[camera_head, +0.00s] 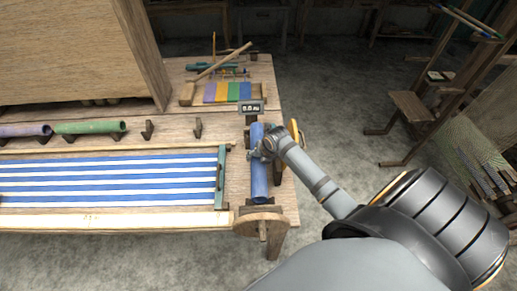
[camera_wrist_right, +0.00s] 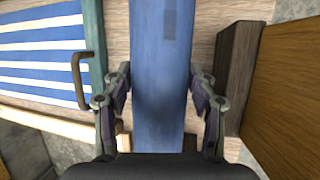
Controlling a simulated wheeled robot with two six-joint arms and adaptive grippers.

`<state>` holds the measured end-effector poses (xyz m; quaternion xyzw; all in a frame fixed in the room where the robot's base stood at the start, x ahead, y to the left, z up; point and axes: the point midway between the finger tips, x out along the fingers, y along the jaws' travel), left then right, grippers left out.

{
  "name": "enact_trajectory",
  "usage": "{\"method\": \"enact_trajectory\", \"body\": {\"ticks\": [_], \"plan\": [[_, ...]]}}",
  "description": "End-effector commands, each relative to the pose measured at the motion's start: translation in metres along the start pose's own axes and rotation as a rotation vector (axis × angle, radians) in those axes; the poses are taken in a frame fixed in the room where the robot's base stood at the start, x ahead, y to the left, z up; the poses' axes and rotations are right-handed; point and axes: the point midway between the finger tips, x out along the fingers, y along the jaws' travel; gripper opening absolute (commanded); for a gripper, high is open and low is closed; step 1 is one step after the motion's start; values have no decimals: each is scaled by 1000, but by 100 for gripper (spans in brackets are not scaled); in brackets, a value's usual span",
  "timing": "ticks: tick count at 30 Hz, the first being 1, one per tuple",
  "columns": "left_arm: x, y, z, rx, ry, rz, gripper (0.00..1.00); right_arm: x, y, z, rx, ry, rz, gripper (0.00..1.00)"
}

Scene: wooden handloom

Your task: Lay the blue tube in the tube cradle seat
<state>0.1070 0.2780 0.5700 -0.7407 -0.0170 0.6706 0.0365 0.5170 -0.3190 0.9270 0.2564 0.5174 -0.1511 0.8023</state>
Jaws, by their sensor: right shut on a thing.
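In the right wrist view the fingers (camera_wrist_right: 160,85) sit on both sides of the tube (camera_wrist_right: 160,120). I cannot tell whether the tube is still borne by the winder. Two empty dark cradle brackets (camera_head: 148,130) and (camera_head: 197,127) stand on the table, right of the green tube (camera_head: 90,127). My left gripper is not in view.
A purple tube (camera_head: 25,130) lies left of the green one. A blue-and-white striped cloth (camera_head: 110,180) fills the table's front. A colored-strip board (camera_head: 228,91) and sticks lie behind. A large wooden panel (camera_head: 70,50) stands at back left. Floor right of the table is open.

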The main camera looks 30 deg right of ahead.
Motion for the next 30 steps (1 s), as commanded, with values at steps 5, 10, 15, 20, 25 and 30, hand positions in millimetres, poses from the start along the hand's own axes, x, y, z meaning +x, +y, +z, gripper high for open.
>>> {"method": "enact_trajectory", "body": {"ticks": [5,10,15,20,25,30], "plan": [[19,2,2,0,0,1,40,23,-6,-8,1,0,1,11],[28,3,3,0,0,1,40,36,-9,-13,0,-1,2,11],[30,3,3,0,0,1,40,39,-10,-13,0,-2,2,11],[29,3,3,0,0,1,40,38,-10,-13,0,-1,2,11],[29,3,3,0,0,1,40,38,-10,-13,0,-1,1,78],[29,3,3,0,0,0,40,38,-11,-14,0,0,-1,84]]}}
